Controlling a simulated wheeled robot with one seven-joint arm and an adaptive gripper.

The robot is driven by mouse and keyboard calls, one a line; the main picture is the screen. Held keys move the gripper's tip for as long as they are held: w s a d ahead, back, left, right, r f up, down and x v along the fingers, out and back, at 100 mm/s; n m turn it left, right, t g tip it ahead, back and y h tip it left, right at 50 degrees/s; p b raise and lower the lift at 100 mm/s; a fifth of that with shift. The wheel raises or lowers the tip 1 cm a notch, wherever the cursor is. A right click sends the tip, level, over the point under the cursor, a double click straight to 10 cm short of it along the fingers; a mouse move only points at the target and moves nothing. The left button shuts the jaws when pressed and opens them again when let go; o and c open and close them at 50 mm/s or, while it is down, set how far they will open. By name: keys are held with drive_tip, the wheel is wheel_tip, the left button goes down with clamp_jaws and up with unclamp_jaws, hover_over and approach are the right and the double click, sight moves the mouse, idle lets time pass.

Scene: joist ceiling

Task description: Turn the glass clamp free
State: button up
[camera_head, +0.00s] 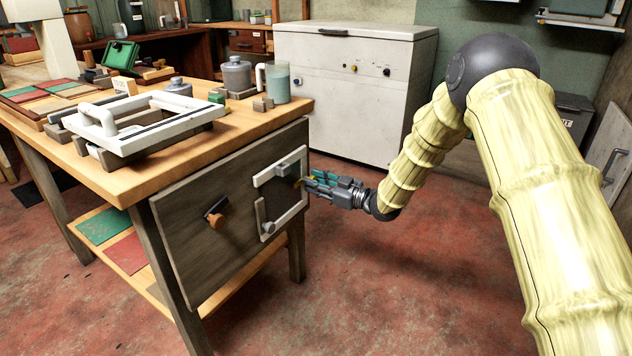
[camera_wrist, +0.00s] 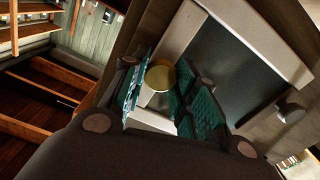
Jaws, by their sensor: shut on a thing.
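A white frame with a dark pane (camera_head: 278,192) is set on the grey wooden panel at the bench's end. My gripper (camera_head: 308,183) reaches it from the right, at the frame's upper right. In the wrist view, my gripper's teal-padded fingers (camera_wrist: 163,92) are closed around a round brass-coloured knob (camera_wrist: 160,75), which appears to be the glass clamp. The knob sits near the white frame's edge (camera_wrist: 188,32), beside the dark pane (camera_wrist: 238,72). The fingers hide the knob's sides, and its turn angle cannot be told.
A grey handle (camera_head: 264,217) is at the frame's lower left, and a dark lever with an orange end (camera_head: 214,215) is farther left on the panel. The bench top (camera_head: 190,148) carries a white frame, jars and blocks. A white chest (camera_head: 352,95) stands behind; red floor is open at right.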

drive_tip(key=shift+r+p, duration=0.15)
drive_tip(key=shift+p, duration=0.15)
drive_tip(key=shift+w+d+f+m+p, duration=0.1)
drive_tip(key=shift+f+m+p, duration=0.05)
drive_tip(key=shift+m+p, duration=4.15)
drive_tip(key=shift+d+f+m+p, duration=0.1)
drive_tip(key=shift+m+p, duration=3.8)
drive_tip(key=shift+m, duration=0.7)
drive_tip(key=o, duration=1)
